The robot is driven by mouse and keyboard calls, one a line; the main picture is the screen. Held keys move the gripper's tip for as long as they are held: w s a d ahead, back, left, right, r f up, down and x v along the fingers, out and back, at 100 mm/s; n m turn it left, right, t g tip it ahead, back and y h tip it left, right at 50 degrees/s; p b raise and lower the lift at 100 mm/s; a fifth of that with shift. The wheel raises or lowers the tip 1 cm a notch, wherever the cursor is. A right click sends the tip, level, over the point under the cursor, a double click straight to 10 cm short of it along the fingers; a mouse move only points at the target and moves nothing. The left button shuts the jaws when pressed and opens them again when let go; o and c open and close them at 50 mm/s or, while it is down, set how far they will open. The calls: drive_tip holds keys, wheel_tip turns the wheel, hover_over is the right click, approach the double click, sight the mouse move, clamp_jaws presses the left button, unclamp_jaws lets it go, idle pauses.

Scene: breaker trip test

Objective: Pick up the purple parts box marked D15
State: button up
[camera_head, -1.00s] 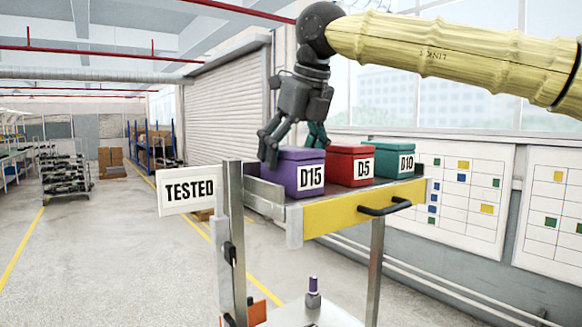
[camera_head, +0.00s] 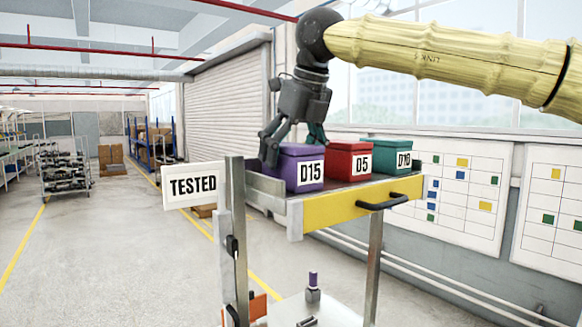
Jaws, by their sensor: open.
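The purple parts box (camera_head: 290,158) marked D15 stands upright at the left end of the cart's top tray (camera_head: 343,209). My gripper (camera_head: 292,148) is open and points down over this box. One dark finger is at the box's left side, and a teal-tinted finger shows behind its top right. The fingers overlap the box in the picture, and I cannot tell whether they touch it. The far side of the box is hidden.
A red box (camera_head: 346,148) marked D5 and a teal box (camera_head: 380,148) marked D10 stand to the right on the same tray. A TESTED sign (camera_head: 192,186) juts left from the cart post. A black handle (camera_head: 383,202) is on the yellow front.

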drive_tip(key=shift+s+r, duration=0.25)
drive_tip(key=shift+s, duration=0.2)
drive_tip(key=c, duration=0.6)
drive_tip(key=shift+w+f, duration=0.1)
drive_tip(key=c, duration=0.7)
